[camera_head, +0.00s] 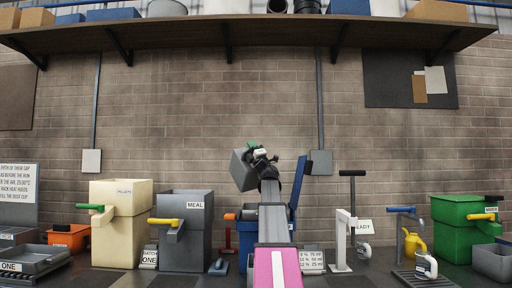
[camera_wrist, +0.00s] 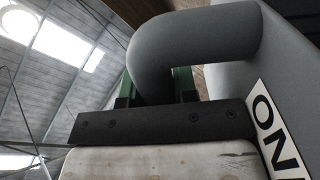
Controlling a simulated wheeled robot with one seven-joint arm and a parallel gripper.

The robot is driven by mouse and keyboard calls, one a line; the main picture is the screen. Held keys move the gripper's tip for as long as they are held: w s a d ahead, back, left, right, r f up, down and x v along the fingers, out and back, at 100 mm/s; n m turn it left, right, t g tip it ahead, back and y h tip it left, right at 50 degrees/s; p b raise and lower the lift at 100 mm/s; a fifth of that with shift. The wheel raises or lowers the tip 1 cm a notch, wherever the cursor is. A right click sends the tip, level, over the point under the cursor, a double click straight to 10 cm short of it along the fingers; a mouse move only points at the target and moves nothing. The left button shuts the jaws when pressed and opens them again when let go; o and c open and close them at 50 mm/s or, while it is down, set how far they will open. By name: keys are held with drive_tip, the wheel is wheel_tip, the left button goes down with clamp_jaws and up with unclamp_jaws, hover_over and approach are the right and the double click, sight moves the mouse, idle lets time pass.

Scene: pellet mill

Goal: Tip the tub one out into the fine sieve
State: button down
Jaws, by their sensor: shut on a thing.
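Tub one, a grey tub (camera_head: 243,170), is held up in the air at the centre of the head view and looks tilted. In the wrist view its grey wall (camera_wrist: 285,70) carries a white label with the letters "ON" showing. My gripper (camera_head: 259,154) is shut on the tub's thick grey handle (camera_wrist: 195,45); its green fingers show behind the handle in the wrist view. The tub's inside and contents are hidden. I cannot pick out the fine sieve for sure; a blue bin (camera_head: 293,217) stands below and behind my arm, mostly hidden by it.
To the left stand a grey bin marked MEAL (camera_head: 187,240), a cream bin (camera_head: 117,225) and a grey tray (camera_head: 32,262). To the right are a white stand (camera_head: 341,240) and a green bin (camera_head: 457,225). A wooden shelf (camera_head: 260,35) runs overhead.

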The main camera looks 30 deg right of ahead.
drive_tip(key=a+f+n+g+y, duration=1)
drive_tip(key=a+f+n, duration=0.15)
drive_tip(key=n, duration=0.45)
wheel_tip(320, 180, down, 11)
drive_tip(key=n+g+h, duration=0.2)
drive_tip(key=n+g, duration=0.2)
drive_tip(key=n, duration=0.1)
drive_tip(key=shift+n, duration=0.4)
drive_tip(key=shift+r, duration=0.1)
